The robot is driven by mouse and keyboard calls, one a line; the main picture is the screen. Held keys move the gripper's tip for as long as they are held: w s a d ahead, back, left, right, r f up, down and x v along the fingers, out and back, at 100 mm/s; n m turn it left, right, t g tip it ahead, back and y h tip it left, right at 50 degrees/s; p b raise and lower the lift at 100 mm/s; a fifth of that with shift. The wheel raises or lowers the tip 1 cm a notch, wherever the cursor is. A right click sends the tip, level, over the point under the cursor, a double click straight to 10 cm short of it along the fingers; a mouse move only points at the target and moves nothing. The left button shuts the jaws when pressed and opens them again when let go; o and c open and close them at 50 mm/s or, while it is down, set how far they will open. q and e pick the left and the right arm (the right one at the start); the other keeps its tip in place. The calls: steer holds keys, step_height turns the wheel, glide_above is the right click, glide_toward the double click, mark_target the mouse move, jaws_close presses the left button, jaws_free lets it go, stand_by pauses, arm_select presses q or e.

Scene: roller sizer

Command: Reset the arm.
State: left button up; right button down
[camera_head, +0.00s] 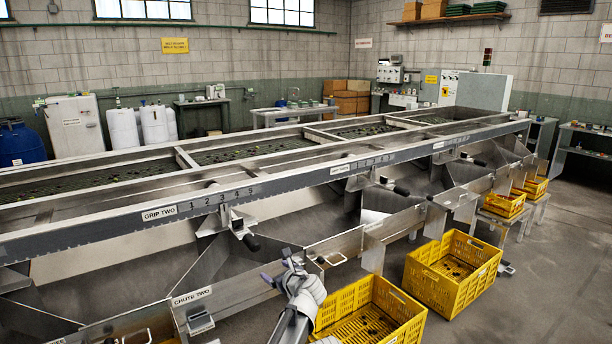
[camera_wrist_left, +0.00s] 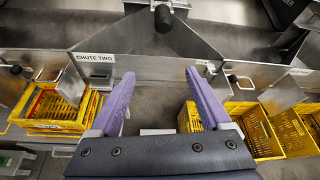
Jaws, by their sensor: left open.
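My left gripper (camera_head: 282,269) is in front of the lower metal wall of the roller sizer, just right of the CHUTE TWO label (camera_head: 192,296) in the head view. In the left wrist view its two purple fingers (camera_wrist_left: 158,98) are spread wide with nothing between them. A metal divider and a black-ended handle (camera_wrist_left: 163,18) stand beyond the fingers. The sizer's long rail (camera_head: 280,183) carries the GRIP TWO label and numbers. My right gripper is not in either view.
A yellow crate (camera_head: 340,309) stands below and right of my left gripper, and a larger-looking yellow crate (camera_head: 489,268) is further right. Black-ended handles (camera_head: 251,243) stick out along the rail. Grey floor (camera_head: 555,235) is open at the right.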

arm_select(q)
steer(key=s+a+f+n+g+h, duration=0.1)
steer(key=s+a+f+n+g, duration=0.25)
steer(key=s+n, duration=0.4)
steer(key=s+a+f+n+g+h, duration=0.25)
steer(key=s+f+n, duration=0.25)
steer(key=s+n, duration=0.25)
steer(key=s+a+f+n+g, duration=0.35)
steer(key=s+n, duration=0.25)
steer(key=s, duration=0.2)
steer(key=s+d+f+n+g+h, duration=0.1)
steer(key=s+f+n+g+h, duration=0.15)
steer(key=s+n, duration=0.5)
steer(key=s+d+m, duration=0.5)
steer(key=d, duration=0.6)
step_height(320, 180, up, 14)
steer(key=p, duration=1.2)
steer(key=shift+s+d+f+y+p, duration=0.2)
steer(key=shift+s+y+p, duration=0.1)
steer(key=shift+s, duration=0.05)
